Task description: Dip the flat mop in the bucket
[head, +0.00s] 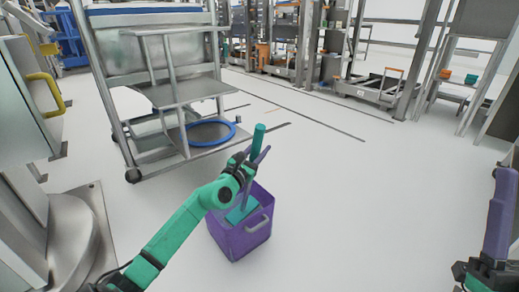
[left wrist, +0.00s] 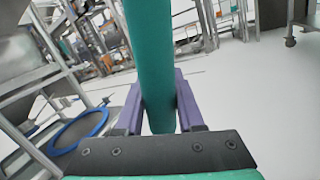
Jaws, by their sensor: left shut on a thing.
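The flat mop has a teal handle (head: 258,138) that stands slightly tilted, and its teal head (head: 238,214) shows inside the mouth of the purple bucket (head: 238,242). The bucket stands on the floor with a grey handle on its side. My left gripper (head: 255,157) is shut on the mop handle above the bucket. In the left wrist view the handle (left wrist: 150,60) runs between the purple fingers (left wrist: 160,103). How deep the mop head sits is hard to tell. My right gripper (head: 499,215) is at the right edge, and its fingers cannot be told apart.
A metal cart (head: 165,92) on wheels stands behind and to the left of the bucket, with a blue hoop (head: 208,143) on its lower shelf. A metal cabinet (head: 30,100) with a yellow handle is at the left. The floor right of the bucket is clear.

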